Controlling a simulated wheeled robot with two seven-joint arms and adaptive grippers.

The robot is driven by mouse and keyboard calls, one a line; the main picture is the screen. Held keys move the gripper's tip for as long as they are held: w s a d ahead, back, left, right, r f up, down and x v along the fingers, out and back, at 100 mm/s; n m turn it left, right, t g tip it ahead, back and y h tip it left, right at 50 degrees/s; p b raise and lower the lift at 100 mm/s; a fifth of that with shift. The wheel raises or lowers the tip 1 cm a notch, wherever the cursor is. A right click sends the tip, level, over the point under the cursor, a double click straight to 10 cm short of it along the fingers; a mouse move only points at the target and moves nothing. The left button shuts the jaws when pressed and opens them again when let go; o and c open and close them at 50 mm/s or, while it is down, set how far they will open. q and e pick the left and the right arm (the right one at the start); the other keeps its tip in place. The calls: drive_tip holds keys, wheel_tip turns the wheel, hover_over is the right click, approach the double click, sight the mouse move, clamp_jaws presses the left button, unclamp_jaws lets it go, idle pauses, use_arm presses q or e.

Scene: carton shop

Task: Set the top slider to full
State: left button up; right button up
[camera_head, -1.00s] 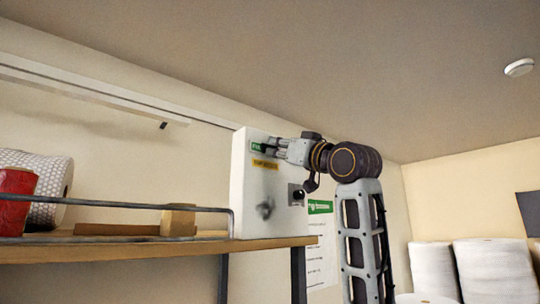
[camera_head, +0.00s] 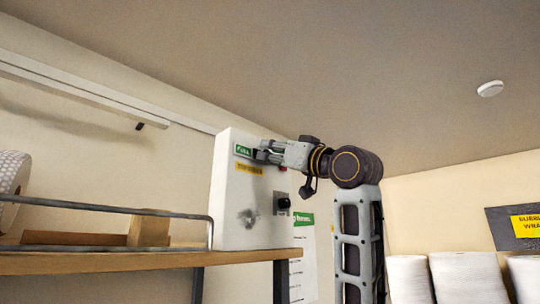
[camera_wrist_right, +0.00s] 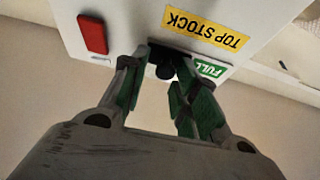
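The white control box (camera_head: 232,200) stands at the right end of the shelf. It carries a green FULL label (camera_head: 243,150) and a yellow label below it, which reads TOP STOCK (camera_wrist_right: 207,28) in the right wrist view. My right gripper (camera_head: 262,152) is at the box face beside the FULL label and hides the top slider in the head view. In the right wrist view, the slider's dark knob (camera_wrist_right: 164,71) sits between my parted fingertips, next to the FULL label. Contact with the knob is unclear. My left gripper is not in view.
A black knob (camera_head: 283,203) on a plate is lower on the box. A red part (camera_wrist_right: 92,34) stands out from the box face. The shelf (camera_head: 150,262) holds a rail, a cardboard block (camera_head: 149,229) and a roll. White rolls (camera_head: 465,278) stand at right.

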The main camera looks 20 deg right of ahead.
drive_tip(key=shift+o, duration=0.5)
drive_tip(key=shift+d+f, duration=0.1)
drive_tip(key=shift+s+f, duration=0.1)
drive_tip(key=v, duration=1.1)
drive_tip(key=shift+s+d, duration=0.15)
drive_tip(key=shift+s, duration=0.2)
drive_tip(key=shift+f, duration=0.1)
